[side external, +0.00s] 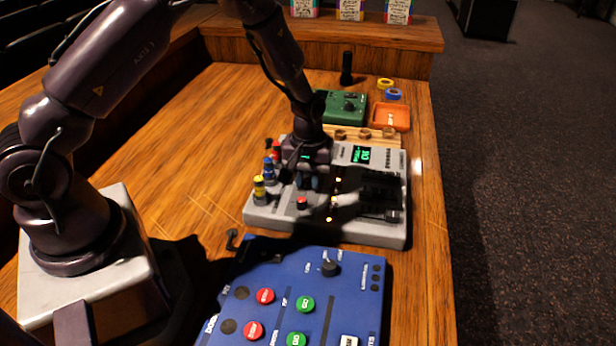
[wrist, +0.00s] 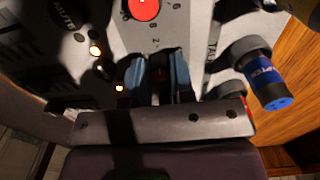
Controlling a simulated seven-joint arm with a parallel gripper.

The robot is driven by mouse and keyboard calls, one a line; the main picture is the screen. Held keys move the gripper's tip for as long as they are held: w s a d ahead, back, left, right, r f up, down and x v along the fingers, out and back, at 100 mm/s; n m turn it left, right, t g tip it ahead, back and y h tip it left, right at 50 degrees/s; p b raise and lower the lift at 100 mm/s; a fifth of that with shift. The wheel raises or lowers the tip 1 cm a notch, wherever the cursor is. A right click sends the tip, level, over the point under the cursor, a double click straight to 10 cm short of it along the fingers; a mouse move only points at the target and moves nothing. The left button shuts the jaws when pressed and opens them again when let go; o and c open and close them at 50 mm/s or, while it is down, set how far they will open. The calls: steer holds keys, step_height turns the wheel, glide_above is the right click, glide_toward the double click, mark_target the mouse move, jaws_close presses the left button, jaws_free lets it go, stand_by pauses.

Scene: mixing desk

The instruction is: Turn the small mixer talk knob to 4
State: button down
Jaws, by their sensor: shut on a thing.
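The small grey mixer (side external: 270,219) lies on the wooden desk, with a green-lit display (side external: 362,155) near its far edge. My gripper (side external: 308,184) reaches down onto the mixer's left part. In the wrist view my gripper (wrist: 158,75) has its blue-padded fingers close together, shut on the talk knob. The knob is mostly hidden between the fingers, and its pointer cannot be read. Dial figures, among them 2 and 8, show just beyond the fingertips. Part of the label "TAL" (wrist: 213,42) shows to their right.
A red button (wrist: 145,9) sits close beyond the fingers. Plugs, including a blue one (wrist: 267,83), stand along the mixer's left edge. A blue console (side external: 280,285) lies in front. A green box (side external: 343,106) and an orange tray (side external: 390,117) are behind. Bare desk lies left.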

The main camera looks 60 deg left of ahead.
mark_target(308, 180)
steer(key=m, duration=0.5)
steer(key=shift+m, duration=0.3)
steer(key=m, duration=0.4)
steer(key=shift+w+m, duration=0.1)
steer(key=shift+m, duration=0.6)
steer(key=c, duration=1)
jaws_free()
step_height(308, 180, up, 13)
steer(key=shift+f, duration=0.1)
